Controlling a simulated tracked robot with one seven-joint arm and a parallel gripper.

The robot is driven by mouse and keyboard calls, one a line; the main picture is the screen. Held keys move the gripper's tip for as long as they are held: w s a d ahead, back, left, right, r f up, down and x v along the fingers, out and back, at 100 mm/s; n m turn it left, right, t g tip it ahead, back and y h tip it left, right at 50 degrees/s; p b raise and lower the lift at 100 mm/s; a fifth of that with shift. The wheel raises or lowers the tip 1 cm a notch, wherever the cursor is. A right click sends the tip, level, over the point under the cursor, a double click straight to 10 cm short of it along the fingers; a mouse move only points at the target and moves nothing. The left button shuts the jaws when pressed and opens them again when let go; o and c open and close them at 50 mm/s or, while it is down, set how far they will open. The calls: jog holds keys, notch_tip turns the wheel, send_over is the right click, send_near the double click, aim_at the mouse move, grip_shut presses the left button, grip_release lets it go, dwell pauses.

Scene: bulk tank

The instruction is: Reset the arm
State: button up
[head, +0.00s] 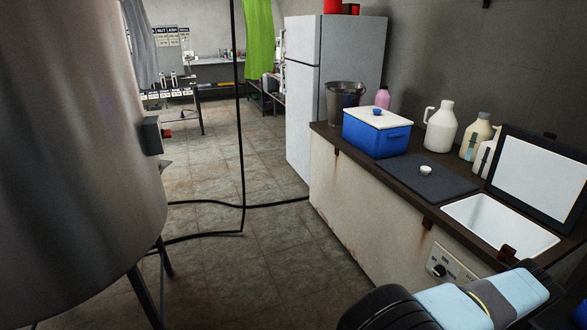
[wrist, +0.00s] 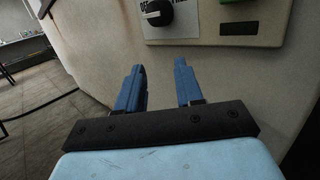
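My gripper (wrist: 160,88) shows in the wrist view with its two blue fingers apart and nothing between them. It points at the pale front of the counter (wrist: 75,30), below a control panel with a black rotary knob (wrist: 157,12). In the head view part of my arm, light blue and black, shows at the bottom right, in front of the counter; the fingers are not seen there. The panel with its knob (head: 439,269) is on the counter front just beyond the arm. I cannot tell whether the fingers touch the counter.
The dark countertop (head: 330,131) holds a blue cooler (head: 377,138), a grey bucket (head: 345,97), white jugs (head: 440,126) and an open white basin (head: 500,225). A large steel tank (head: 75,160) stands left. Black cables (head: 240,204) cross the floor. Open floor (head: 240,270) lies between tank and counter.

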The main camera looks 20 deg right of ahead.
jog(key=w+a+r+n+t+y, duration=0.2)
jog(key=w+r+n+t+y, duration=0.2)
jog(key=w+r+n+y, duration=0.5)
jog(key=w+a+r+n+t+y, duration=0.2)
jog(key=w+r+n+t+y, duration=0.3)
jog(key=w+r, duration=0.75)
jog(key=w+a+r+n+g+y, duration=0.3)
jog(key=a+r+n+g+y, duration=0.3)
jog(key=a+r, duration=0.4)
jog(key=w+a+r+n+g+y, duration=0.2)
jog(key=a+r+n+g+y, duration=0.25)
jog(key=a+r+y, duration=0.55)
jog(key=s+a+r+n+g+h, duration=0.35)
jog(key=a+r+n+g, duration=0.2)
jog(key=a+r, duration=0.35)
jog(key=s+a+r+n+g+h, duration=0.2)
jog(key=s+a+r+n+g, duration=0.35)
jog(key=a+r, duration=0.35)
jog(key=s+a+r+n+t+h, duration=0.2)
jog(key=s+r+n+h, duration=0.3)
jog(key=s, duration=0.4)
jog(key=s+a+r+n+t+h, duration=0.3)
jog(key=s+a+r+n+h, duration=0.1)
jog(key=s, duration=0.6)
jog(key=shift+r+n+h, duration=0.45)
jog(key=shift+r+n, duration=0.2)
jog(key=shift+r, duration=0.65)
